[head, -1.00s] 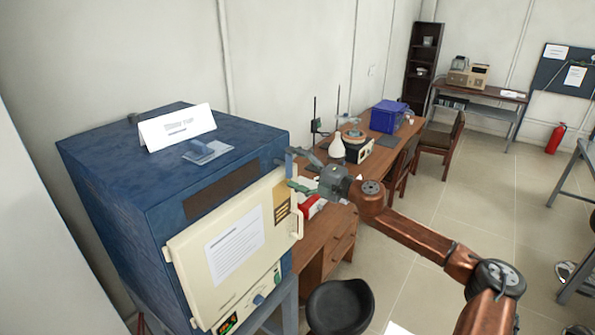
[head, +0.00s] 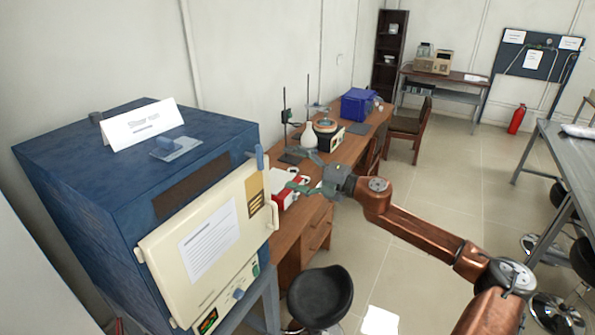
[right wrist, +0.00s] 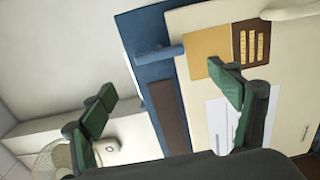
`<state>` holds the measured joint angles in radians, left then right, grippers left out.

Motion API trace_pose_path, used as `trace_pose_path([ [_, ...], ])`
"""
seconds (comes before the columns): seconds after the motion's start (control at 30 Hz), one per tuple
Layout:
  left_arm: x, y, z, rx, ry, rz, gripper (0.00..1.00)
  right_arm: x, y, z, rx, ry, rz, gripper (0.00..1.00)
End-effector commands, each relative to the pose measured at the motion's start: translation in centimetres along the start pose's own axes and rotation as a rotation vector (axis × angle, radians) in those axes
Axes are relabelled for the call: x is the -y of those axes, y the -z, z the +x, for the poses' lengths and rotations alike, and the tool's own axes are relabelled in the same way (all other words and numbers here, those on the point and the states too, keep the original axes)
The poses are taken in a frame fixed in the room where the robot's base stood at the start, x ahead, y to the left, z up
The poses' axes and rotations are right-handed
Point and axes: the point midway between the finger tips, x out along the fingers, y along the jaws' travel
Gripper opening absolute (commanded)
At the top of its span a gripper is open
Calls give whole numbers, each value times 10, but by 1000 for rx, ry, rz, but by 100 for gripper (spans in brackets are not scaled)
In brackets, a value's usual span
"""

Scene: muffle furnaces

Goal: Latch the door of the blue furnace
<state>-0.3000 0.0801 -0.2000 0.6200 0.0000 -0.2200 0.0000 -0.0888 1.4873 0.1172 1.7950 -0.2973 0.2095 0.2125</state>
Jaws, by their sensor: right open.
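The blue furnace (head: 75,165) stands at the left of the head view, with its cream door (head: 235,235) across its front. I cannot tell whether the door sits fully flush. A blue-grey latch lever (head: 259,157) sticks out at the door's upper right edge; it also shows in the right wrist view (right wrist: 160,54). My right gripper (head: 288,171) is open and empty, just right of the lever and apart from it. In the right wrist view its green-padded fingers (right wrist: 165,95) are spread, with the furnace edge beyond them. My left gripper is out of view.
A sign (head: 140,122) stands on the furnace top. A wooden desk (head: 318,212) to the right holds a red-and-white box (head: 285,197), a white flask (head: 309,138) and a blue bin (head: 357,105). A black stool (head: 320,295) stands in front. Open floor lies farther right.

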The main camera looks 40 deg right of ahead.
Motion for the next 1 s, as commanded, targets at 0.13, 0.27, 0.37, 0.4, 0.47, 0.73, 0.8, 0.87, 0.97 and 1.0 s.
trace_pose_path([
  [0.13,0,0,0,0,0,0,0,1,0,-13,-1,1,2,83],
  [0.27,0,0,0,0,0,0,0,1,0,-20,-1,1,1,83],
  [0.37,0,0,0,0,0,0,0,0,0,-22,-1,0,0,83],
  [0.4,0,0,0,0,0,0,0,0,0,-22,-1,0,0,83],
  [0.47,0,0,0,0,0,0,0,0,0,-23,-1,-1,0,83],
  [0.73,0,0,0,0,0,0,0,0,0,-22,-1,-1,0,83],
  [0.8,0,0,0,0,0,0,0,0,0,-22,-1,-1,0,83],
  [0.87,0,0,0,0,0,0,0,0,0,-22,-1,-1,0,83],
  [0.97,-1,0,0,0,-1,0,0,1,-1,-23,2,-1,3,83],
  [1.0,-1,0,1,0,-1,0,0,4,-5,-24,9,-1,9,83],
])
